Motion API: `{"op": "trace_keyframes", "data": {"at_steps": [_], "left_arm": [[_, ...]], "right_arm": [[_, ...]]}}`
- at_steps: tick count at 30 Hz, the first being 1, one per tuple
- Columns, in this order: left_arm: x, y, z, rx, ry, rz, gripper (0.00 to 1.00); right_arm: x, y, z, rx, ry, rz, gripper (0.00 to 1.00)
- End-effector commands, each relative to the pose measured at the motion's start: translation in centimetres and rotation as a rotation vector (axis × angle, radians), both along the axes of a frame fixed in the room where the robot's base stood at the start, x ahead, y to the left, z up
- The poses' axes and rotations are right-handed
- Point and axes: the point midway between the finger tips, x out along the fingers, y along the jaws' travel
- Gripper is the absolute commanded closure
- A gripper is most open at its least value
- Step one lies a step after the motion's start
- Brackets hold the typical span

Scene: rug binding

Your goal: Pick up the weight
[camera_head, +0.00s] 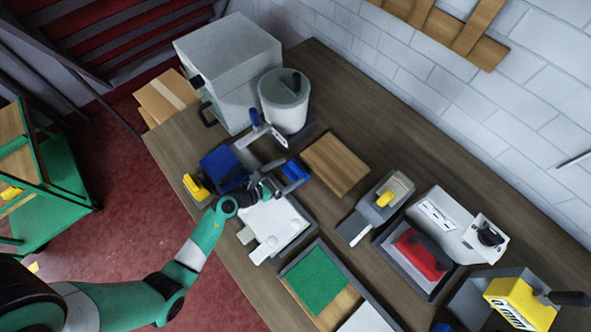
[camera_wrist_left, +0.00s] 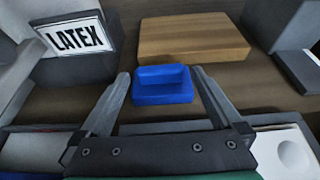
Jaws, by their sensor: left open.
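A small blue block (camera_head: 294,172) with a raised back part sits near the middle of the bench; it seems to be the weight, though no label shows. In the left wrist view the blue block (camera_wrist_left: 162,94) lies between and just beyond the fingertips. My left gripper (camera_head: 268,188) is open and empty, low over the bench beside the block. The left wrist view shows its two fingers (camera_wrist_left: 162,75) spread on either side of the block, with no clear contact. My right gripper is not seen.
A wooden board (camera_head: 336,164) lies just beyond the block. A white pad (camera_head: 272,224) lies under my left arm. A red block (camera_head: 422,256) and yellow-topped device (camera_head: 520,300) are at right. A LATEX label (camera_wrist_left: 74,38) shows.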

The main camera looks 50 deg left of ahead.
Motion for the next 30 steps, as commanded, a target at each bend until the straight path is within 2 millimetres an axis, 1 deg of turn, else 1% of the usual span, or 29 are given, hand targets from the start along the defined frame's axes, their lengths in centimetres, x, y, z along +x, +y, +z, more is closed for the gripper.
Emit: {"op": "trace_keyframes", "data": {"at_steps": [1,4,11,12,17,18,23,24,26,27,28,30], "left_arm": [[0.9,-0.1,-0.6,0.000,-0.001,-0.002,0.00],[1.8,-0.1,-0.9,0.000,-0.001,-0.001,0.00],[2.0,-0.1,-0.9,0.000,0.001,0.000,0.00],[2.0,-0.1,-0.8,0.000,0.000,0.000,0.07],[2.0,0.0,-0.8,-0.001,0.000,0.000,0.36],[2.0,0.0,-0.8,-0.001,0.000,0.001,0.43],[2.0,0.0,-0.8,-0.001,0.000,0.001,0.72],[2.0,0.0,-0.8,-0.001,0.000,0.001,0.79],[1.9,0.0,-0.8,-0.001,0.000,0.001,0.90],[1.9,0.0,-0.8,-0.001,0.000,0.001,0.97],[1.9,0.0,-0.8,-0.001,0.000,0.001,1.00],[1.9,0.0,-0.8,-0.001,0.000,0.001,1.00]], "right_arm": [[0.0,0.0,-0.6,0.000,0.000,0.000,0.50],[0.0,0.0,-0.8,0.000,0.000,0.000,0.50],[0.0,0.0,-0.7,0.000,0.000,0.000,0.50],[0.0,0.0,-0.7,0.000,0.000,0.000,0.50],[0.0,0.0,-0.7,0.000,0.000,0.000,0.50],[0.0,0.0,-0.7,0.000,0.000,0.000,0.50],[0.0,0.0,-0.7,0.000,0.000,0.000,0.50],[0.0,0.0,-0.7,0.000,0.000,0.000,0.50],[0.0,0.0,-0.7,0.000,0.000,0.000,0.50],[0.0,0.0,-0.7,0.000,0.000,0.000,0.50],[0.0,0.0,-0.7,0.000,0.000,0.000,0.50],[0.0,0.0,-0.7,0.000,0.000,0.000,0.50]]}}
